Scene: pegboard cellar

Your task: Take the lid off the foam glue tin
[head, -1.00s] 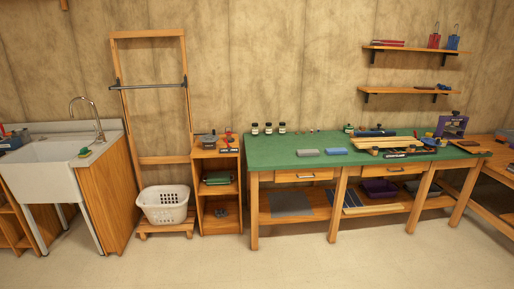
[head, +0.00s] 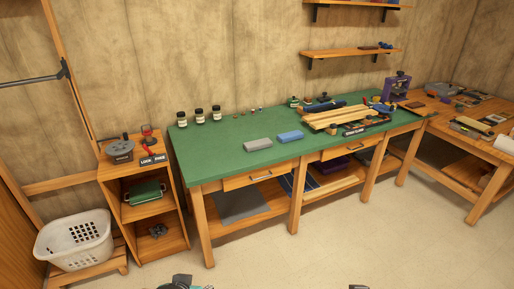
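I cannot read a foam glue label on anything. A small green container (head: 293,101) stands at the back of the green-topped bench (head: 230,130). It may be the tin, but its lid is too small to make out. Three jars with dark lids (head: 199,116) stand in a row at the back left of the bench. My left gripper (head: 182,282) only just shows at the bottom edge, and my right gripper (head: 358,286) shows as a small dark tip there. Both are far from the bench top, and their fingers are mostly cut off.
A grey block (head: 257,145) and a blue block (head: 290,137) lie near the bench front. Wooden strips (head: 335,115) and a purple device (head: 397,87) are to the right. A small shelf unit (head: 150,213) and a white basket (head: 73,240) stand left. The floor ahead is clear.

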